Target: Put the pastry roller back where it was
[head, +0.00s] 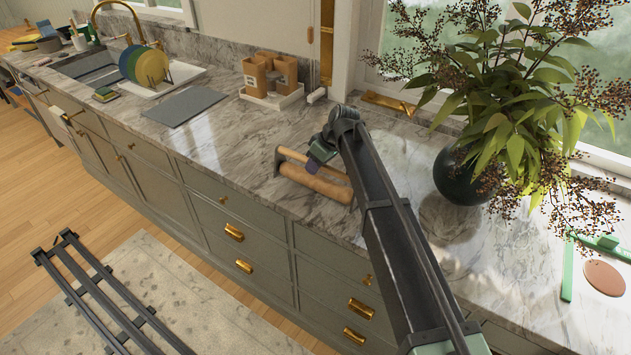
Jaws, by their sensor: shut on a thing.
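The pastry roller (330,188) has a light wooden cylinder and a parallel wooden handle bar behind it, joined by dark ends. It is level at the marble counter, in the middle of the head view; I cannot tell whether it touches the surface or is just above it. My gripper (314,166) reaches down over the middle of the roller and is shut on its handle bar. The fingertips and part of the handle are hidden by the gripper body.
A dark vase (460,178) with a wide leafy plant stands right of my arm. Wooden boxes on a white tray (272,98) stand at the wall. A grey mat (184,106) and dish rack (165,80) lie left. The counter between mat and roller is clear.

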